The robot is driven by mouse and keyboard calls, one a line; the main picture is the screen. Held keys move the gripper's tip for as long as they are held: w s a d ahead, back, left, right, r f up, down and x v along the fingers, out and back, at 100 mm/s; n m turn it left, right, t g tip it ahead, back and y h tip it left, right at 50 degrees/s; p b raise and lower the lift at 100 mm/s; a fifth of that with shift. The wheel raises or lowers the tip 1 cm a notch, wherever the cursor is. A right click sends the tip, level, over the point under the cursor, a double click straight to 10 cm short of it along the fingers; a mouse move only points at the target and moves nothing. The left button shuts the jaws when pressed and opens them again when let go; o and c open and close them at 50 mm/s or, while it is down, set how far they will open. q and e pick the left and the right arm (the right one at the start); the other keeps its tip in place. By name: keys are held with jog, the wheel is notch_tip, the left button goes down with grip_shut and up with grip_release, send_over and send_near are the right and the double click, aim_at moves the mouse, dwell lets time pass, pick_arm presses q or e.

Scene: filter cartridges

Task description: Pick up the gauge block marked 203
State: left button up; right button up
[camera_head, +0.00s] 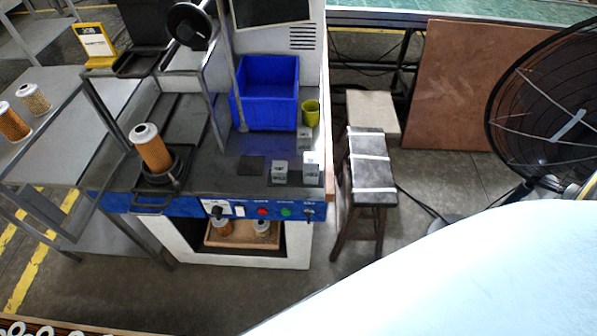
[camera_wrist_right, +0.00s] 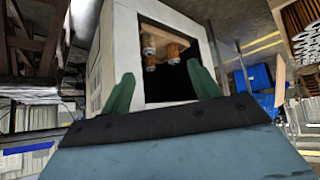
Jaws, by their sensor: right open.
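Three small grey gauge blocks stand on the right part of the dark bench top in the head view: one at the back (camera_head: 304,139), one at the front left (camera_head: 280,173) and one at the front right (camera_head: 311,166). Each bears a dark marking too small to read, so I cannot tell which is 203. My right gripper (camera_wrist_right: 162,90) shows in the right wrist view with its two green fingers wide apart and nothing between them. It faces the white cabinet under the bench. No gauge block shows clearly there. My left gripper is not in view.
On the bench are a blue bin (camera_head: 268,92), a yellow-green cup (camera_head: 310,113), a dark square pad (camera_head: 250,165) and a filter cartridge (camera_head: 151,149) on a fixture. A stool (camera_head: 370,163) stands at right. Cartridges sit in a cabinet tray (camera_head: 243,239). A fan (camera_head: 545,105) stands farther right.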

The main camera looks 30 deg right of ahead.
jog(key=w+a+r+t+b, duration=0.1)
jog(key=w+a+r+t, duration=0.1)
jog(key=w+r+t, duration=0.35)
jog(key=m+t+h+b, duration=0.2)
jog(key=m+h+b, duration=0.3)
jog(key=m+h, duration=0.5)
send_near(308, 173)
jog(key=w+h, duration=0.1)
jog(key=shift+g, duration=0.25)
jog(key=x, duration=0.6)
jog(key=shift+w+d+b, duration=0.1)
jog(key=shift+w+b, duration=0.25)
jog(key=shift+b, duration=0.05)
jog(key=shift+s+d+b+x, duration=0.1)
jog(key=shift+d+b+x, duration=0.1)
jog(key=shift+x, duration=0.85)
jog(key=shift+s+d+b+x, duration=0.1)
jog(key=shift+b+x, duration=0.1)
jog(key=shift+x, duration=0.85)
jog(key=shift+s+d+b+x, duration=0.1)
jog(key=shift+b+x, duration=0.1)
jog(key=shift+x, duration=0.85)
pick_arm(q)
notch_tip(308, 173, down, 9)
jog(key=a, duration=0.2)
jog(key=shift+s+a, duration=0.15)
pick_arm(e)
jog(key=shift+r, duration=0.15)
